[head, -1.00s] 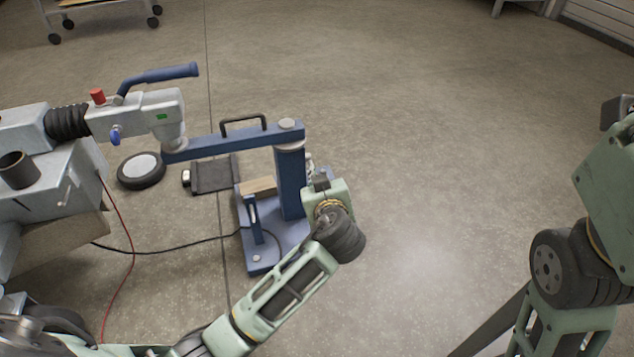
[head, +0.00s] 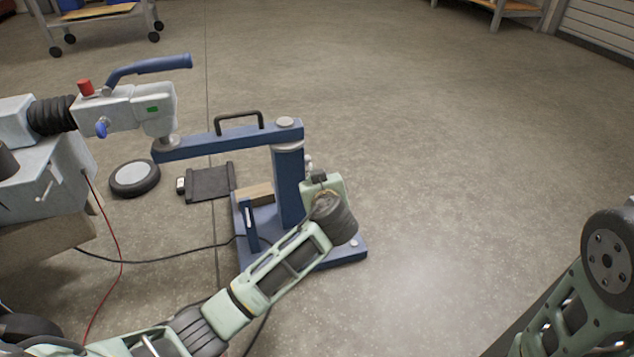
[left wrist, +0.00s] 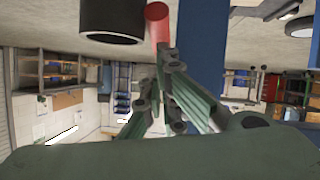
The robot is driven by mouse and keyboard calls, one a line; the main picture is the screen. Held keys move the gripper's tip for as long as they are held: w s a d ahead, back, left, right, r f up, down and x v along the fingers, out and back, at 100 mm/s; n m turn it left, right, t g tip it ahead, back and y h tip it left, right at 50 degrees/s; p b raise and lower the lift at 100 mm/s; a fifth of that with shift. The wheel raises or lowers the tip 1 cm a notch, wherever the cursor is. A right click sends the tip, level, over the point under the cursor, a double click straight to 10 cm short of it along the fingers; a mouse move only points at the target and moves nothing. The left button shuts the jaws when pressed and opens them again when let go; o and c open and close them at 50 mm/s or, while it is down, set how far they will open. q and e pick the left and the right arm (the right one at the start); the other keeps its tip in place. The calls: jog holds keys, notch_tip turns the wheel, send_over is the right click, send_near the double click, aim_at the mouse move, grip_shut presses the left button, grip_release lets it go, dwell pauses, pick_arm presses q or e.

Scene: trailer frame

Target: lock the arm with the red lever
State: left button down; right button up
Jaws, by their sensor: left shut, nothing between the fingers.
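The blue arm (head: 225,141) reaches left from the top of a blue post (head: 288,185) on a blue base. A red lever (left wrist: 157,20) shows in the left wrist view as a short red rod beside the blue post (left wrist: 200,50). In the head view my left wrist and the post hide it. My left gripper (left wrist: 166,52) is shut and empty, its fingertips just at the near end of the red rod; I cannot tell if they touch. In the head view its fingers are hidden behind my wrist. My right gripper is out of view.
A grey machine head (head: 125,108) with a blue handle and red cap sits at the left end of the arm. A dark cylinder (left wrist: 112,22) is beside the red rod. A black wheel (head: 134,178), a dark pad (head: 209,184) and cables lie on the floor. Floor at right is clear.

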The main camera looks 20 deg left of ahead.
pick_arm(q)
jog(key=shift+s+d+f, duration=0.1)
jog(key=shift+s+f, duration=0.05)
jog(key=shift+f, duration=0.6)
notch_tip(320, 180, down, 2)
jog(key=t+b, duration=0.1)
jog(key=b, duration=0.2)
jog(key=shift+y, duration=0.4)
jog(key=shift+r, duration=0.25)
